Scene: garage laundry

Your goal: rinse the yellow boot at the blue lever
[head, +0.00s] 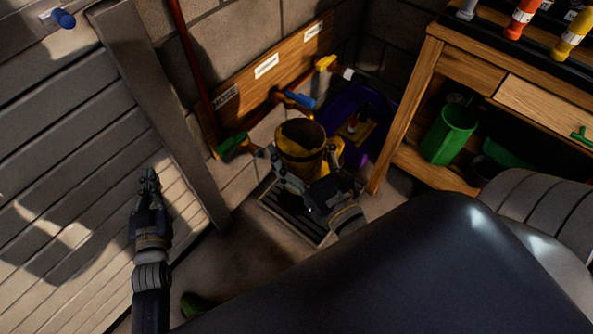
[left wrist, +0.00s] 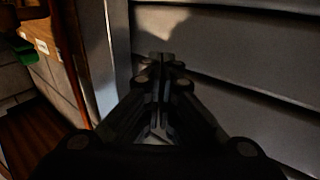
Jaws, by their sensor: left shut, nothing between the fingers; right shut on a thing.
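The yellow boot (head: 301,138) is in the middle of the head view, with its dark opening facing up. My right gripper (head: 300,180) is shut on the boot and holds it above a floor grate (head: 285,208). The blue lever (head: 299,99) is just behind the boot, low by the wall. I cannot tell whether the boot is directly under its outlet. My left gripper (head: 149,178) is shut and empty in front of the slatted door, well left of the boot. Its closed fingers also show in the left wrist view (left wrist: 160,65).
A purple bin (head: 375,105) stands behind the boot to the right. A wooden bench (head: 440,50) with a green bucket (head: 450,132) is at right.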

